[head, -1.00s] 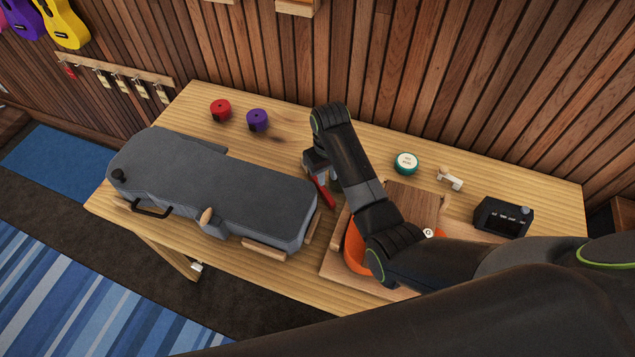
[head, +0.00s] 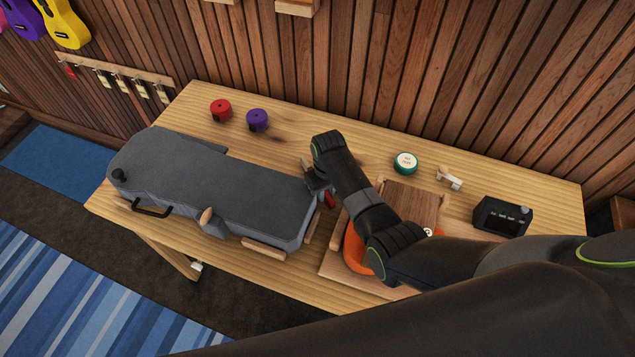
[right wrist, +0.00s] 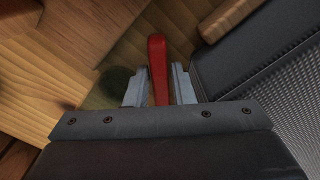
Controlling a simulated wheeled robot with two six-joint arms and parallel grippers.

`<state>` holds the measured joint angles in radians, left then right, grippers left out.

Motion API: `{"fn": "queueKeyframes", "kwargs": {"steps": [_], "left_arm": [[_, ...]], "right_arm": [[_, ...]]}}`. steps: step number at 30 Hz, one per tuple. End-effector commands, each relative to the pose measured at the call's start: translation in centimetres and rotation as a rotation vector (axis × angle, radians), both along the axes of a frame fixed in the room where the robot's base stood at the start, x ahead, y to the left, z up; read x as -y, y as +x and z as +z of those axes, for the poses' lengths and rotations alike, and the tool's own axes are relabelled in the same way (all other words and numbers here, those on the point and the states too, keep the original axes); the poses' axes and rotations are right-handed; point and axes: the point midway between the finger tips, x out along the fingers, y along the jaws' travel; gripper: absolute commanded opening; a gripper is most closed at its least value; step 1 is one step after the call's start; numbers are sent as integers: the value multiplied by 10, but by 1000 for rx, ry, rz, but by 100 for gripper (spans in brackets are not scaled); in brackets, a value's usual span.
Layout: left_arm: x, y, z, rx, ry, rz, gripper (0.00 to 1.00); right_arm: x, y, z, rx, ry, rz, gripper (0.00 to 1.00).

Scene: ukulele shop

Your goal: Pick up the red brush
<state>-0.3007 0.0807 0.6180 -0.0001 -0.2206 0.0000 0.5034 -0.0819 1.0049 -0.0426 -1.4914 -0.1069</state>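The red brush (head: 330,201) is on the wooden table, just right of the grey case; in the head view my gripper hides most of it. In the right wrist view its red handle (right wrist: 158,68) lies between the two fingers of my right gripper (right wrist: 159,88). The fingers are apart, one on each side of the handle, with narrow gaps showing. In the head view my right gripper (head: 320,190) is low over the brush, beside the end of the case. The brush's far end is hidden under the gripper. My left gripper is not in view.
The large grey case (head: 215,185) lies close left of the brush. A wooden board (head: 340,272) with an orange object (head: 354,252) is close right. A green-rimmed round tin (head: 405,163) and a black box (head: 502,216) stand farther right. The back middle of the table is clear.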

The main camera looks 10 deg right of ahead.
Motion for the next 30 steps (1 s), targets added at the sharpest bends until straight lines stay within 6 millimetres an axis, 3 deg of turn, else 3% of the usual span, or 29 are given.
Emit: {"fn": "queueKeyframes", "kwargs": {"steps": [3, 8, 20, 30], "left_arm": [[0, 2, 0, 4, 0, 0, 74], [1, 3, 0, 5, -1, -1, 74], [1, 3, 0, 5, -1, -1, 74], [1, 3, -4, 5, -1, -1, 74]], "right_arm": [[0, 0, 0, 0, 0, 0, 20], [0, 0, 0, 0, 0, 0, 0], [0, 1, 8, 2, 1, 0, 0], [0, 1, 59, 5, 0, -1, 0]]}}
